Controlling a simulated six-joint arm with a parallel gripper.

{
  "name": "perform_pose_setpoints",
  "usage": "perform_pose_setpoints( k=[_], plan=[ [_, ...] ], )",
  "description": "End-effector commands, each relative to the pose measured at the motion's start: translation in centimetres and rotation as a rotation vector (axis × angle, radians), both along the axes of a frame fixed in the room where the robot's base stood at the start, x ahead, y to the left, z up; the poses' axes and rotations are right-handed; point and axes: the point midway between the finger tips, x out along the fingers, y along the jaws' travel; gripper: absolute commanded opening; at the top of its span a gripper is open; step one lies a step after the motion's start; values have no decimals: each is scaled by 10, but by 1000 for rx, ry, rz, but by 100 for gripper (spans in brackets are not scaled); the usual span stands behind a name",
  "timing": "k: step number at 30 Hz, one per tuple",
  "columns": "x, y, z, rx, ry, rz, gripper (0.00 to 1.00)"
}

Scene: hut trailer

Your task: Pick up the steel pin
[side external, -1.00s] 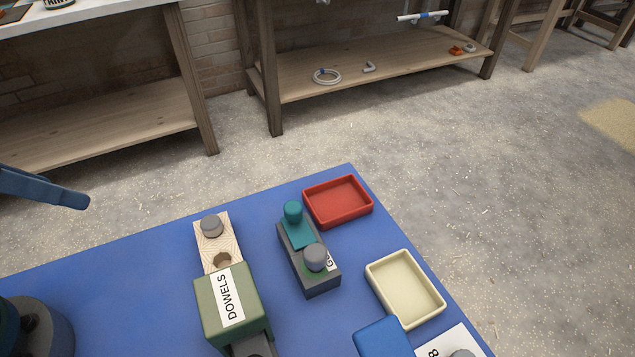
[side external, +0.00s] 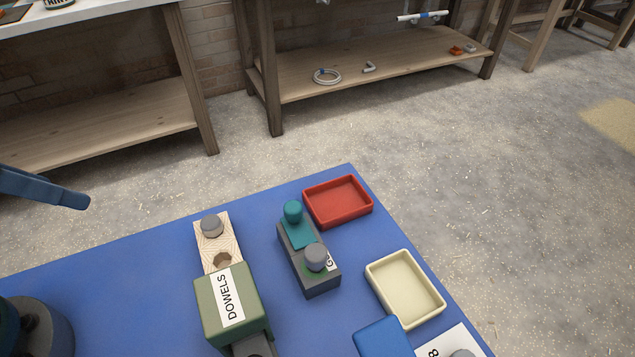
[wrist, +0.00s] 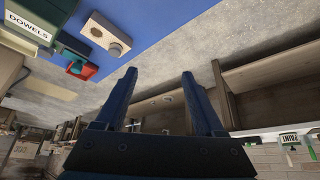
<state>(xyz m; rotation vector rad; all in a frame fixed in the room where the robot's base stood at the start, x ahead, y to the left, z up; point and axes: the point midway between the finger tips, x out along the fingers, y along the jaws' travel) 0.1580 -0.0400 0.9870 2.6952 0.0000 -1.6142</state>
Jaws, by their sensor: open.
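Several grey, steel-looking pins show; I cannot tell by looks which one is the steel pin. One grey pin (side external: 211,224) stands upright in a pale wooden block (side external: 222,240), beside an open dark hole. Another grey pin (side external: 316,256) stands in a dark grey block (side external: 318,281) with a green ring at its foot. A third grey top (side external: 462,354) is cut off at the bottom edge. My gripper (wrist: 159,73) is open and empty in the wrist view, away from the blocks. The wooden block (wrist: 106,34) also shows there with a pin in it.
A green box labelled DOWELS (side external: 253,289) adjoins the wooden block. A teal knob (side external: 292,211) stands on the dark block. A red tray (side external: 338,219), a cream tray (side external: 440,297) and a blue box (side external: 382,339) stand to the right.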

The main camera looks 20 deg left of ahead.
Motion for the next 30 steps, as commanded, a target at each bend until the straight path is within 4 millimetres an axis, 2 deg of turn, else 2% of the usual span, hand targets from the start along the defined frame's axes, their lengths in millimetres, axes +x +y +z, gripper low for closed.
perform_pose_setpoints(
  k=[5,8,14,22,26,30],
  plan=[
    [0,0,0,-14,1,26,71],
    [-1,-1,1,-60,5,99,71],
    [19,-14,31,-256,-8,334,71],
    [59,-53,60,-508,122,604,71],
    [83,-82,64,-605,233,730,71],
    [105,-117,58,-668,366,852,71]
  ],
)
